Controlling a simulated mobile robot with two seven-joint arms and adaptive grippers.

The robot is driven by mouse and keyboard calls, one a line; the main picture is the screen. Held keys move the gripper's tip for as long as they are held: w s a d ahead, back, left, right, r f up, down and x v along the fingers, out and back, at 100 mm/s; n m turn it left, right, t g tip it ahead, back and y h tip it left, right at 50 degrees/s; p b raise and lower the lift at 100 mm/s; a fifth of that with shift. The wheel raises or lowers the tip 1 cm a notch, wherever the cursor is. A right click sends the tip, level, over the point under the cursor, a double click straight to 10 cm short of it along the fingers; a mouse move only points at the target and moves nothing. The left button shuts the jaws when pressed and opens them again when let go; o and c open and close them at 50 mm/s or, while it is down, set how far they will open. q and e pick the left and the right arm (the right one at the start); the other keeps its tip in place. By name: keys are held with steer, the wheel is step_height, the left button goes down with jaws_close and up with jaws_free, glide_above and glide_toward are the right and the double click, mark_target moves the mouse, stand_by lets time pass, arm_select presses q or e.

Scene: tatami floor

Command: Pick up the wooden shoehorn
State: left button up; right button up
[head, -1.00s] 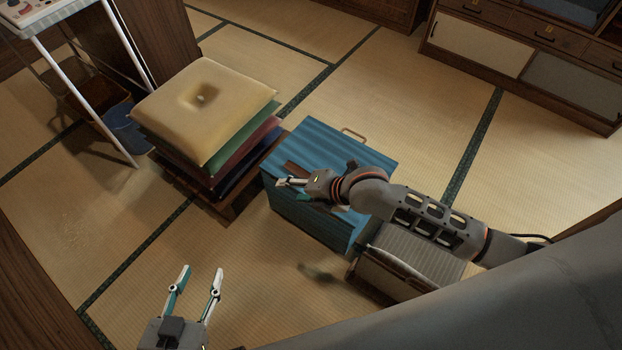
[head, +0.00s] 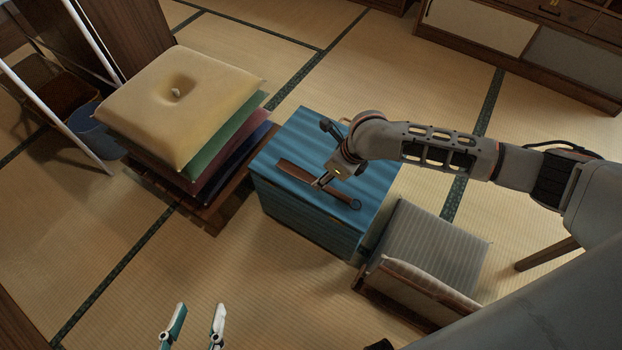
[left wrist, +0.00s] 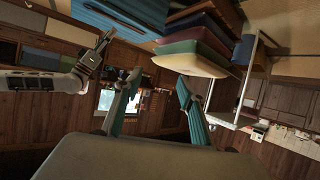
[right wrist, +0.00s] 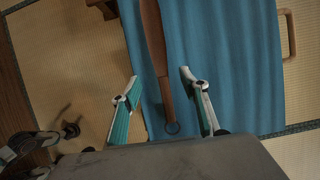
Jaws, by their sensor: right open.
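The wooden shoehorn (head: 297,172) lies on the blue cloth-covered chest (head: 300,220), with a dark ring at its narrow end. My right gripper (head: 322,184) is over the middle of the shoehorn and hides part of it. In the right wrist view the shoehorn (right wrist: 153,35) runs between the spread fingers of the right gripper (right wrist: 158,76), with a gap on both sides. My left gripper (head: 197,310) is open and empty above the floor at the bottom of the head view. Its spread fingers also show in the left wrist view (left wrist: 159,74).
A stack of cushions (head: 180,95) stands left of the chest. A grey-striped legless chair (head: 432,245) is right of it. A low cabinet (head: 520,45) stands at the back right. Tatami in front of the chest is mostly clear.

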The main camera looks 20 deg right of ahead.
steer(key=shift+f, duration=0.5)
steer(key=x, duration=0.1)
steer(key=b+x, duration=0.1)
steer(key=x, duration=0.1)
steer(key=b+x, duration=0.1)
steer(key=shift+s+d+f, duration=0.1)
steer(key=shift+s+f, duration=0.1)
steer(key=shift+f, duration=0.2)
steer(key=shift+w, duration=0.2)
steer(key=shift+w+r, duration=0.1)
steer(key=shift+r, duration=0.2)
arm_select(q)
steer(key=d, duration=0.1)
steer(key=d+n, duration=0.2)
steer(key=shift+s+f+h, duration=0.15)
steer(key=shift+s+h, duration=0.15)
steer(key=shift+h, duration=0.1)
arm_select(e)
steer(key=c, duration=1.1)
